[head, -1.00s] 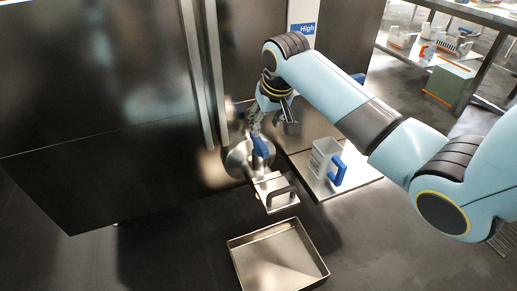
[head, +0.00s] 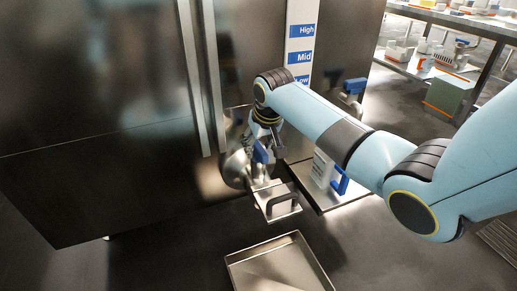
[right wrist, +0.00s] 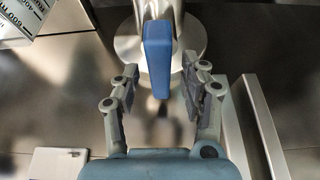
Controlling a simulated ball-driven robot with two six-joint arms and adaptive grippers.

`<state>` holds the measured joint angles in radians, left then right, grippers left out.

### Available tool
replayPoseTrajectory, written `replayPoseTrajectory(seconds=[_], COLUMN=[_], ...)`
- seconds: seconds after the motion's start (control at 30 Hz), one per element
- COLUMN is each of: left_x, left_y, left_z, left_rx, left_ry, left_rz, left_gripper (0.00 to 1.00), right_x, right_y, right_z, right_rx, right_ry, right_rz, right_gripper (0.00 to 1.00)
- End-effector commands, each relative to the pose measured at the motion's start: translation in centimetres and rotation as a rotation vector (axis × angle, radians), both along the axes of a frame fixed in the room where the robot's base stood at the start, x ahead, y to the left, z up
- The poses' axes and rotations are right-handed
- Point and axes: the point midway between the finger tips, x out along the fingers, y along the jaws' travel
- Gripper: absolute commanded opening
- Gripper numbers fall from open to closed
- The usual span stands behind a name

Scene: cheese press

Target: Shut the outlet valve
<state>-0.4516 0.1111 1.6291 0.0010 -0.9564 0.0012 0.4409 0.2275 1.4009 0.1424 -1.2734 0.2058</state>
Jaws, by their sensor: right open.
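The outlet valve has a blue lever handle (head: 260,153) on a round metal flange at the front of the steel cabinet. In the right wrist view the blue handle (right wrist: 158,60) points toward the camera, with the round flange (right wrist: 194,38) behind it. My right gripper (right wrist: 160,72) is open, with one finger on each side of the handle. I see gaps on both sides and no clear contact. In the head view my right gripper (head: 264,143) is at the handle and partly hides it. My left gripper is not in view.
A metal block with a dark handle (head: 277,205) sits just below the valve. A shallow metal tray (head: 240,270) lies on the floor. A clear jug with a blue handle (head: 340,181) stands on a shelf to the right. A High/Mid/Low level strip (head: 301,45) is above.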

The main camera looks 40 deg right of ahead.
Motion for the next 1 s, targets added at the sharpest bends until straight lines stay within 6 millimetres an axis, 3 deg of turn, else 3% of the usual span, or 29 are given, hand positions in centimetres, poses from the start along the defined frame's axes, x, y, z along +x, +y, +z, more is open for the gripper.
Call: replayPoseTrajectory(seconds=[0.37, 0.7, 1.0], left_x=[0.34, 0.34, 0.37], left_y=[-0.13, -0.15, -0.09], left_z=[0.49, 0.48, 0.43], left_rx=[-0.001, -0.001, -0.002], left_ry=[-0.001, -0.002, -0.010], left_rz=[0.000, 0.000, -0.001], left_gripper=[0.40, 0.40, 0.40], right_x=[0.11, 0.08, 0.07], right_y=[-0.02, -0.01, 0.00], right_z=[-0.27, -0.28, -0.19], right_rx=[0.000, 0.000, 0.000], right_ry=[0.000, 0.001, 0.001], right_rz=[0.000, 0.000, -0.015], right_gripper=[0.44, 0.00, 0.00])
